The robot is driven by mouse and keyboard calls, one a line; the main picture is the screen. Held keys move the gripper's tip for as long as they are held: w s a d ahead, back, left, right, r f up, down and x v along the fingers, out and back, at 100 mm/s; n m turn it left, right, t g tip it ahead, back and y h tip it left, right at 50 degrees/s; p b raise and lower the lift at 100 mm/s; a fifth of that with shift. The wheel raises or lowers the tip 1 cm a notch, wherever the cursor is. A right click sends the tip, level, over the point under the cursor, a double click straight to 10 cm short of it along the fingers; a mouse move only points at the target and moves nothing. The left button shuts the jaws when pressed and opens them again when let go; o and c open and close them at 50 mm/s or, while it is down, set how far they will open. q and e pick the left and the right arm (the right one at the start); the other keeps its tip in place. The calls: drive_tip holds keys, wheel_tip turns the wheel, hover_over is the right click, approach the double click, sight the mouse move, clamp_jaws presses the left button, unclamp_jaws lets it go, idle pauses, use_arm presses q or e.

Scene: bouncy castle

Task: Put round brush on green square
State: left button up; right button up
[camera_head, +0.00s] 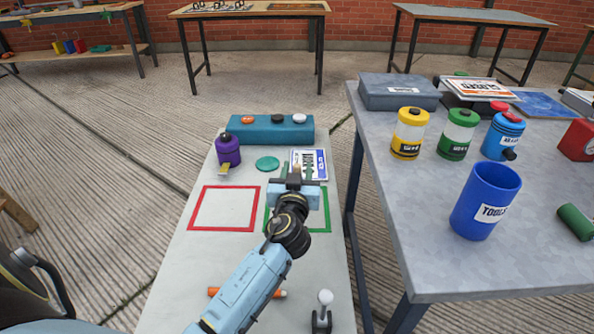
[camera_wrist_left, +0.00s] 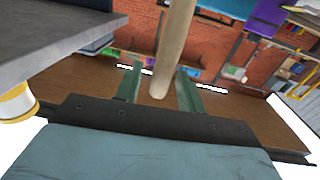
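My left gripper (camera_head: 297,174) is over the upper part of the green square (camera_head: 327,222), whose outline my arm partly covers. A pale wooden handle (camera_wrist_left: 172,50), probably the round brush's, stands between its green fingers in the left wrist view (camera_wrist_left: 160,85). A gap shows between the handle and one finger, so the gripper looks open around it. The handle's top shows as a small tan spot in the head view (camera_head: 297,169). The brush's head is hidden. My right gripper is not in view.
A red square (camera_head: 190,208) lies left of the green one. A grey table (camera_head: 440,270) with cans and a blue tools cup (camera_head: 485,200) stands right.

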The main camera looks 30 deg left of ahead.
use_arm(q)
drive_tip(key=v, duration=1.2)
